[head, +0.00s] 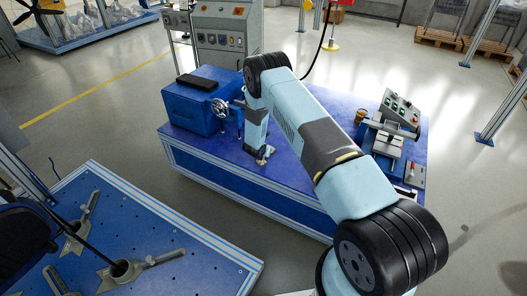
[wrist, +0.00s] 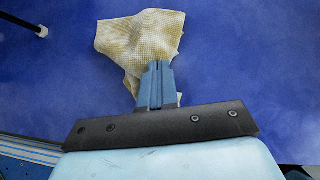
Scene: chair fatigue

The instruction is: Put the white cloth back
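The white cloth (wrist: 135,38), cream-coloured with yellowish stains and a woven texture, lies crumpled on the blue table top (wrist: 245,60) in the wrist view. My gripper (wrist: 158,68) points down at it with its two fingers close together, and cloth shows beyond and on both sides of them. The fingers look shut on a fold of the cloth, though the tips hide the pinch itself. In the head view, my gripper (head: 260,158) is low over the blue table (head: 215,155), and only a small pale bit of the cloth (head: 267,152) shows.
A blue box with a handwheel (head: 190,105) stands left of my gripper. A control panel (head: 400,110) and a small vise-like device (head: 385,145) stand at the table's right. Another blue table with metal fixtures (head: 190,255) is at front left. Grey cabinets (head: 225,40) stand behind.

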